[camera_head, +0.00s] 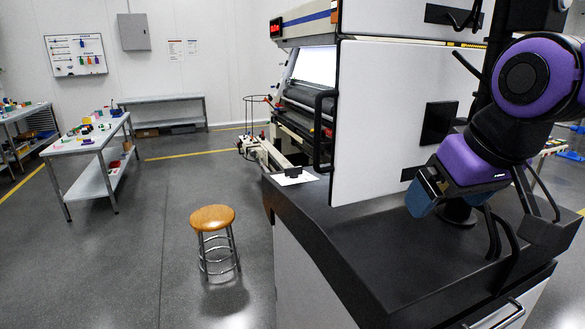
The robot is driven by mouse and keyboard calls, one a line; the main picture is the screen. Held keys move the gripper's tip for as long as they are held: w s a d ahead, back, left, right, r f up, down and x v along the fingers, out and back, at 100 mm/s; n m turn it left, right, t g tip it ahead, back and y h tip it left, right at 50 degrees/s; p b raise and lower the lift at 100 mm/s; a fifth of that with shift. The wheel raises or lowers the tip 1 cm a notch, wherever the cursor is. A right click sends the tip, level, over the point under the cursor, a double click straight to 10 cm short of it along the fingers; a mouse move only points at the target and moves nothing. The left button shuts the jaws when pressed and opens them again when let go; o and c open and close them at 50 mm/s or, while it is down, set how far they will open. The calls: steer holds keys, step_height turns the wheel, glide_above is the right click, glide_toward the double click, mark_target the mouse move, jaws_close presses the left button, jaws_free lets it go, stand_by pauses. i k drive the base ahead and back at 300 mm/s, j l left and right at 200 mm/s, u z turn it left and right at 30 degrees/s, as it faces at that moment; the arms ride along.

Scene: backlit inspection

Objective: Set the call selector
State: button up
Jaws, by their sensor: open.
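I cannot pick out a call selector for certain. A small black block (292,172) sits on a white plate or sheet (300,180) at the far left corner of a dark top. Whether it is the selector, and how it is set, is too small to tell. My gripper (422,196), at the end of my purple and black arm, is at the right, above the dark top and in front of the white panels. It is open, and I see nothing held in it. It is well to the right of the black block, not touching it.
White panels (372,120) with black handles stand beside the arm. Behind them is a large machine (296,115) with a red display and a bright backlit screen. A wooden-topped stool (212,217) stands on open grey floor. Tables with small coloured objects (88,142) are at the left.

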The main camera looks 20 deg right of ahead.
mark_target(294, 173)
steer(key=k+j+z, duration=0.1)
steer(key=j+z, duration=0.2)
steer(key=j, duration=0.6)
steer(key=j+z, duration=0.25)
steer(key=j, duration=1.2)
steer(key=i+j+z, duration=0.15)
steer(key=i+j, duration=0.15)
steer(key=i+j+z, duration=0.1)
steer(key=i+j, duration=0.2)
steer(key=j, duration=0.15)
steer(key=i+j+z, duration=0.15)
steer(key=j, duration=0.25)
steer(key=i+j+z, duration=0.1)
steer(key=i, duration=0.35)
